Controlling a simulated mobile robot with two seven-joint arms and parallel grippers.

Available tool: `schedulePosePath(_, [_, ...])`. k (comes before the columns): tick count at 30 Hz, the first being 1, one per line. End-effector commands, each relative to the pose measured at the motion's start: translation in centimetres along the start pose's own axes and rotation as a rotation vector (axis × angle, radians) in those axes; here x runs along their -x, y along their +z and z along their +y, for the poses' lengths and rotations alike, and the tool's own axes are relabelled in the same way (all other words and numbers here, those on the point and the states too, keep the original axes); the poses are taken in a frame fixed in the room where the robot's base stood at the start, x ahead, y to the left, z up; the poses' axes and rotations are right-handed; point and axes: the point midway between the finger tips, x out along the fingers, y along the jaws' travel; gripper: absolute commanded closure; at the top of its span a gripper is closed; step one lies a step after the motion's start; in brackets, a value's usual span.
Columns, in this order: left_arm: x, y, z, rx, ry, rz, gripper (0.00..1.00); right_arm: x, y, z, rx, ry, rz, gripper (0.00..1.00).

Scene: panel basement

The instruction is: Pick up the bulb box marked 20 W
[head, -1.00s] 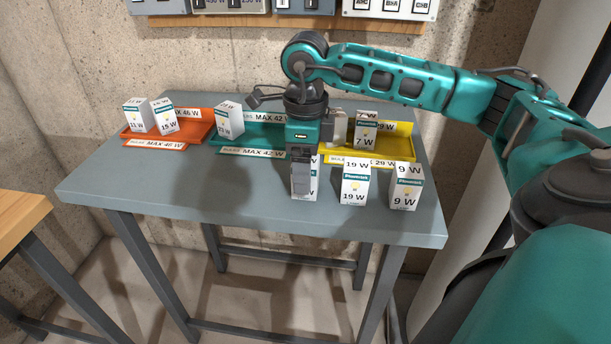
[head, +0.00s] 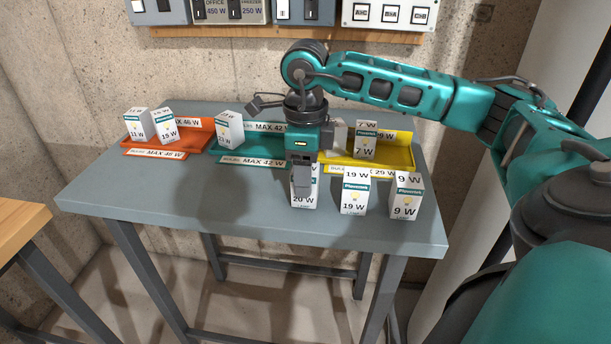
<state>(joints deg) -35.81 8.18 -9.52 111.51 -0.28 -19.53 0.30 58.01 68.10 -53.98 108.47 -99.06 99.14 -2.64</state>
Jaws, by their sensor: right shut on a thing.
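The white bulb box marked 20 W (head: 304,201) is at the front of the grey table, partly hidden behind my right gripper. My right gripper (head: 302,190) points down from above and is shut on this box. The box is upright; I cannot tell whether its base touches the table. The 19 W box (head: 354,198) and the 9 W box (head: 405,200) stand to its right. My left gripper is not in view.
On the grey table (head: 150,205) stand an orange tray (head: 193,146) with two boxes, a green tray (head: 240,154) with one box (head: 229,131) and a yellow tray (head: 400,157) with the 7 W box (head: 364,144). The table's left front is clear.

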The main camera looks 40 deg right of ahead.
Motion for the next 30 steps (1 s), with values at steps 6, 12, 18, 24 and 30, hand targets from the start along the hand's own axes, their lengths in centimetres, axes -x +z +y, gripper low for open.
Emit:
schedulePosePath(6, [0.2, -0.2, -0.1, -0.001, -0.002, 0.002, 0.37, 2.9, 0.1, 0.0, 0.001, -0.002, -0.005, 0.77])
schedulePosePath(12, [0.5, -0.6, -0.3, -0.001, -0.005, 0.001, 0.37, 7.9, 0.1, 0.0, 0.0, -0.002, -0.007, 0.77])
schedulePosePath(18, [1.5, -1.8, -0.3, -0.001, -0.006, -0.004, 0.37, 13.6, 0.0, -0.1, 0.0, -0.004, -0.004, 0.77])
schedulePosePath(24, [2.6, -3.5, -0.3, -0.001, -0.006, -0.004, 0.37, 17.1, 0.0, 0.0, 0.0, -0.003, -0.003, 0.77])
schedulePosePath(30, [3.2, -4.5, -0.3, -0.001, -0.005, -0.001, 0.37, 19.0, 0.0, 0.0, 0.0, -0.001, -0.001, 0.77])
